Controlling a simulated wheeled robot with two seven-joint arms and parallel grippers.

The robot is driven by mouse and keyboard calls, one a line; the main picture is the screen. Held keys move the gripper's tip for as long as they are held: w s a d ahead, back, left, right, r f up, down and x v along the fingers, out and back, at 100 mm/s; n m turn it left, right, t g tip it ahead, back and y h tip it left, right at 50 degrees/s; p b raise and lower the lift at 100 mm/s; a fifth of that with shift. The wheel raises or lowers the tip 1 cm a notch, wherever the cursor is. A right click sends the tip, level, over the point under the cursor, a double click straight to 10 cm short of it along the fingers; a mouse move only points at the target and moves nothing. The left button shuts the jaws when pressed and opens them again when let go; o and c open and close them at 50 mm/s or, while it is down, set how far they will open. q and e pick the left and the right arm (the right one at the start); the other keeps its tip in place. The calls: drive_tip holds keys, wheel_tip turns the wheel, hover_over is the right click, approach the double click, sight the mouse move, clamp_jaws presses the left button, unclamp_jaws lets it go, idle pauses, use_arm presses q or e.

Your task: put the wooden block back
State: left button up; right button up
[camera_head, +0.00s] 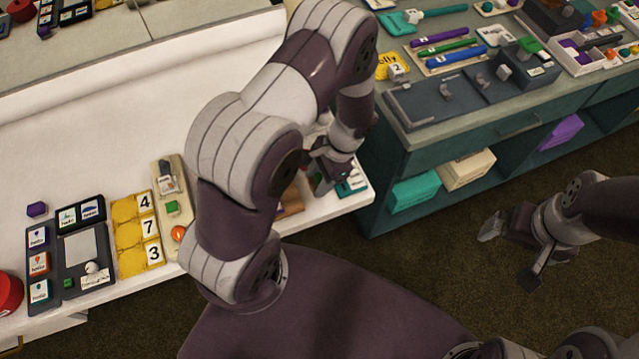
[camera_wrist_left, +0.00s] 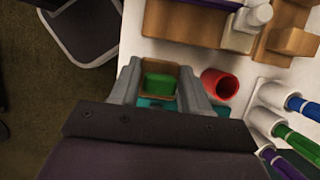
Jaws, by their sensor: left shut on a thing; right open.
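My left gripper (camera_head: 328,172) is low over the right end of the white counter, partly hidden by my own arm in the head view. In the left wrist view its two fingers (camera_wrist_left: 159,76) are shut on a small brown, wood-coloured block (camera_wrist_left: 160,68). A green piece (camera_wrist_left: 158,84) shows between the fingers against the block; I cannot tell whether it is part of it. Teal shows below it. Whether the block touches the surface is not clear. My right gripper (camera_head: 510,254) is open and empty above the dark carpet, right of the counter.
A red cup-like cylinder (camera_wrist_left: 220,83) stands close beside the right finger in the wrist view. Wooden pieces (camera_wrist_left: 185,22) lie beyond, and blue, green and purple pens (camera_wrist_left: 298,138) sit in white holders at right. A teal cabinet (camera_head: 440,150) adjoins the white counter (camera_head: 130,110).

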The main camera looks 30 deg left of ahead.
use_arm(q)
drive_tip(key=shift+a+f, duration=0.1)
drive_tip(key=shift+f, duration=1.8)
drive_tip(key=shift+s+f, duration=0.1)
drive_tip(key=shift+f, duration=0.05)
drive_tip(key=o, duration=0.9)
drive_tip(key=shift+o, duration=0.2)
drive_tip(key=shift+r, duration=0.4)
drive_tip(key=v, duration=1.2)
drive_tip(key=s+r+n+t+h, duration=0.2)
drive_tip(key=s+r+n+t, duration=0.2)
drive_tip(key=s+r+n, duration=0.3)
wheel_tip(320, 180, up, 2)
drive_tip(key=shift+s+r+n+t+h+b, duration=0.25)
drive_tip(key=shift+n+t+h+b, duration=0.15)
drive_tip(key=shift+n, duration=0.1)
